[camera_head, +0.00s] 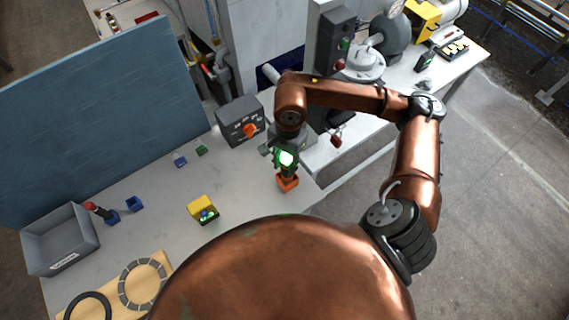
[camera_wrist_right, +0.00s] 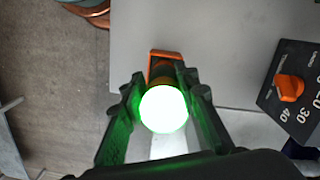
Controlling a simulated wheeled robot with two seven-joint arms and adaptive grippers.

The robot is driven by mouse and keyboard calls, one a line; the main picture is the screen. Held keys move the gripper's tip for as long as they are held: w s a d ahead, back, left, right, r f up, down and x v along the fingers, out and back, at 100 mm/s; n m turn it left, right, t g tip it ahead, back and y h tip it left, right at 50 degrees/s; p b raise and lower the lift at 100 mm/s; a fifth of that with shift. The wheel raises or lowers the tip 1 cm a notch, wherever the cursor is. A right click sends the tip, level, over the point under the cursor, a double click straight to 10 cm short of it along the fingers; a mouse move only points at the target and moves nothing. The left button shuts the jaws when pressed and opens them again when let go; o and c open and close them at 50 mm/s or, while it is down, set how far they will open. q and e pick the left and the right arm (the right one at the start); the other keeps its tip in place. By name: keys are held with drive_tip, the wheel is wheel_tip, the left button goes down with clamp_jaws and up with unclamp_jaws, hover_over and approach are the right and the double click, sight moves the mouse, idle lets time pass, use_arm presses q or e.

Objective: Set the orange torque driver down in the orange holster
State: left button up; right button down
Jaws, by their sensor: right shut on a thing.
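My right gripper (camera_head: 285,157) is shut on the torque driver (camera_wrist_right: 163,108), whose round end glows bright green-white toward the wrist camera. In the head view the gripper is directly above the orange holster (camera_head: 288,182), near the right edge of the table. In the right wrist view the holster (camera_wrist_right: 158,57) shows as an orange rim just beyond the driver. The driver's lower part is hidden, so I cannot tell how deep it sits in the holster. My left gripper is not in view.
A grey box with an orange knob (camera_head: 241,124) stands behind the gripper. A yellow block (camera_head: 203,208) lies to the left on the table (camera_head: 160,212). Table around the holster is clear.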

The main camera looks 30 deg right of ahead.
drive_tip(key=c, duration=1.4)
unclamp_jaws()
drive_tip(key=shift+r, duration=0.1)
